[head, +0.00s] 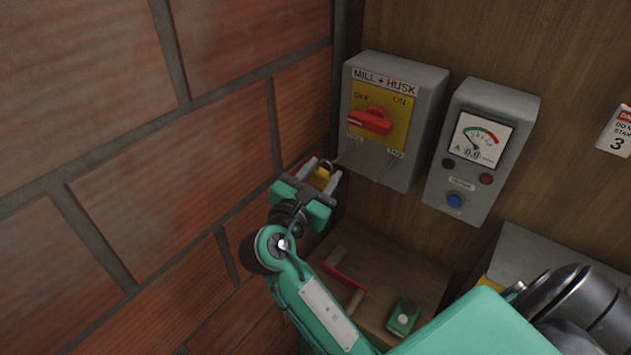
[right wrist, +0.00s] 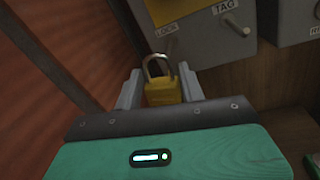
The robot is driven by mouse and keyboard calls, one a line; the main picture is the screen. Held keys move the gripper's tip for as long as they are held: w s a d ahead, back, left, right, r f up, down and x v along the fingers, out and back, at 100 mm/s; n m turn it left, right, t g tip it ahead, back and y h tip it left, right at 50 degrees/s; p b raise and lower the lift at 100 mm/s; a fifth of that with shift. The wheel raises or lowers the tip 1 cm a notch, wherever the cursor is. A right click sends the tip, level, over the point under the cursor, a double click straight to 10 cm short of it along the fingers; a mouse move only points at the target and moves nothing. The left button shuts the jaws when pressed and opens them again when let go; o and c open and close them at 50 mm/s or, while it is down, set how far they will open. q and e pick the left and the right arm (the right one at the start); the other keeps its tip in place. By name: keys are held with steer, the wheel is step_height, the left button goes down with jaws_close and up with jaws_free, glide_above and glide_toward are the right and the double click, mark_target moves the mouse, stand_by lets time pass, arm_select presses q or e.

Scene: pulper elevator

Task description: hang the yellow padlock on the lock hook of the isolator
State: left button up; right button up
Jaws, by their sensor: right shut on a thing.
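The isolator (head: 425,107) is a grey box labelled MILL + HUSK, with a red handle (head: 370,122) on a yellow plate, on the wooden wall. Its thin lock hook (head: 350,153) sticks out at the lower left, by the LOCK label. My right gripper (head: 321,174) is shut on the yellow padlock (head: 320,180), just left of and below that hook. In the right wrist view the padlock (right wrist: 163,92) stands upright between the fingers, shackle up towards the LOCK label. I cannot tell whether the shackle touches the hook. My left gripper is out of view.
A brick wall (head: 110,120) stands close on the left. A grey meter box (head: 475,190) hangs right of the isolator.

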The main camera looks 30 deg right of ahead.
steer(key=shift+w+d+f+b, duration=0.1)
steer(key=shift+w+d+b, duration=0.15)
steer(key=shift+d+b, duration=0.25)
steer(key=shift+w+d+f+b, duration=0.1)
steer(key=shift+w+d+b, duration=0.15)
steer(key=shift+d, duration=0.45)
steer(key=shift+w+d+f+p, duration=0.15)
steer(key=shift+w+d+p, duration=0.1)
steer(key=shift+d+p, duration=0.25)
steer(key=shift+d+f, duration=0.15)
steer(key=shift+d, duration=0.05)
steer(key=shift+f, duration=0.1)
steer(key=o, duration=1.1)
steer(key=shift+a+p, duration=0.1)
steer(key=shift+p, duration=0.2)
